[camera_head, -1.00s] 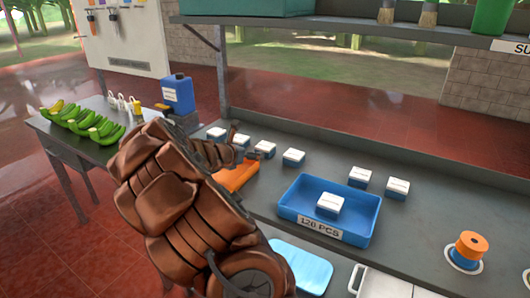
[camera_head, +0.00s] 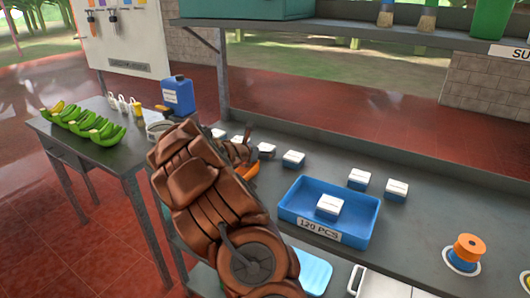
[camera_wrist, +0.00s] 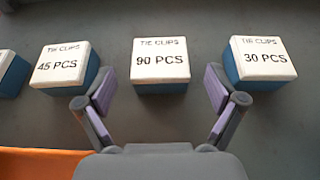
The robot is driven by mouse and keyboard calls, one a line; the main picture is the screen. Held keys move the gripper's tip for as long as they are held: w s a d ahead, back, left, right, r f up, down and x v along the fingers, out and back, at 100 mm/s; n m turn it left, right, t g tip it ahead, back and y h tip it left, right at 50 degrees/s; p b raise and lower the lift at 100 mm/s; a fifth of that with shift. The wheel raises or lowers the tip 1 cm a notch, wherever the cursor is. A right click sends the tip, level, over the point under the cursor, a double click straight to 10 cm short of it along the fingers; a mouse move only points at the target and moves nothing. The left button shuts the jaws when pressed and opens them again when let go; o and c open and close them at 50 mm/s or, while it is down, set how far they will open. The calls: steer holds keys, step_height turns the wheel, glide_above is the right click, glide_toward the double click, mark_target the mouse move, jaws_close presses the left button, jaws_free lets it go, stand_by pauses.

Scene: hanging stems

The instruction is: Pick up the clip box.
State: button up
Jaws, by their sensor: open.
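Several clip boxes with white lids and blue bodies stand in a row on the bench. In the wrist view, the box marked 90 PCS (camera_wrist: 160,64) stands between and ahead of the spread fingers of my gripper (camera_wrist: 158,106). The 45 PCS box (camera_wrist: 62,66) is to its left and the 30 PCS box (camera_wrist: 262,62) to its right, close to the fingers. My gripper is open and empty. In the head view my arm hides part of the row; one box (camera_head: 293,159) shows clearly at its right end.
A blue tray (camera_head: 287,212) labelled 120 PCS holds another box (camera_head: 330,206). Two more boxes (camera_head: 359,178) stand behind it. An orange item (camera_wrist: 40,163) lies in front of the row. An orange-and-blue spool (camera_head: 469,250) is at right. A shelf (camera_head: 350,32) overhangs the bench.

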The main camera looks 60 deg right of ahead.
steer(key=shift+c, duration=0.3)
steer(key=c, duration=1.2)
